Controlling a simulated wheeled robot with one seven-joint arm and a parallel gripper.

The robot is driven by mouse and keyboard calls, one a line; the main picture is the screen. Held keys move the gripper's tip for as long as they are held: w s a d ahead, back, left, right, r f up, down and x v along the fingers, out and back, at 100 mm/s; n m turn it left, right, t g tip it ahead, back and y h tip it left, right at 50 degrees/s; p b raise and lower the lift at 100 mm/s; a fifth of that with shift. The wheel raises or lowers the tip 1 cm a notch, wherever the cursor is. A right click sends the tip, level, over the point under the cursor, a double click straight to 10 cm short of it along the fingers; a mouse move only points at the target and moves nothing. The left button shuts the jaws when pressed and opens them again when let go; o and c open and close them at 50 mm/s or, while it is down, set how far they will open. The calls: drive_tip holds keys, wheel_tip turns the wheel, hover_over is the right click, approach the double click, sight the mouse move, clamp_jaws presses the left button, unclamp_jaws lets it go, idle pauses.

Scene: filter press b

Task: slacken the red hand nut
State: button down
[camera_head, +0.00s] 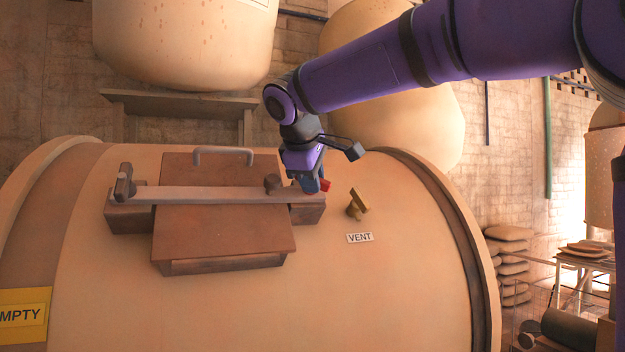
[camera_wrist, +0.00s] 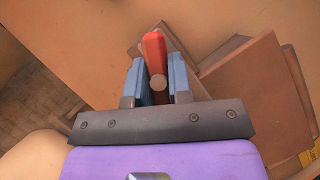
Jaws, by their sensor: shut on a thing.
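The red hand nut (camera_wrist: 154,50) shows in the wrist view as a red bar with a round stud end at its middle. My gripper (camera_wrist: 154,82) has its two blue fingers on either side of the bar and is shut on it. In the head view my gripper (camera_head: 314,185) is at the right end of the grey clamp bar (camera_head: 205,194). Only a small red tip of the hand nut (camera_head: 326,185) shows there, beside the fingers. The rest of it is hidden behind my gripper.
The bar lies across a brown hatch lid (camera_head: 222,232) with a grey handle (camera_head: 223,150) on a large tan vessel (camera_head: 380,290). A brass vent valve (camera_head: 356,204) stands just right of my gripper, above a VENT label (camera_head: 359,238). An EMPTY sign (camera_head: 22,315) is at lower left.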

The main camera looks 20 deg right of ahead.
drive_tip(key=n+t+h, duration=0.1)
drive_tip(key=n+t, duration=0.1)
drive_tip(key=n, duration=0.2)
idle(0.6)
drive_tip(key=c, duration=1)
unclamp_jaws()
drive_tip(key=shift+c, duration=0.2)
drive_tip(key=shift+s+a, duration=0.1)
drive_tip(key=v, duration=1)
drive_tip(key=shift+s+r, duration=0.2)
drive_tip(key=shift+a, duration=0.15)
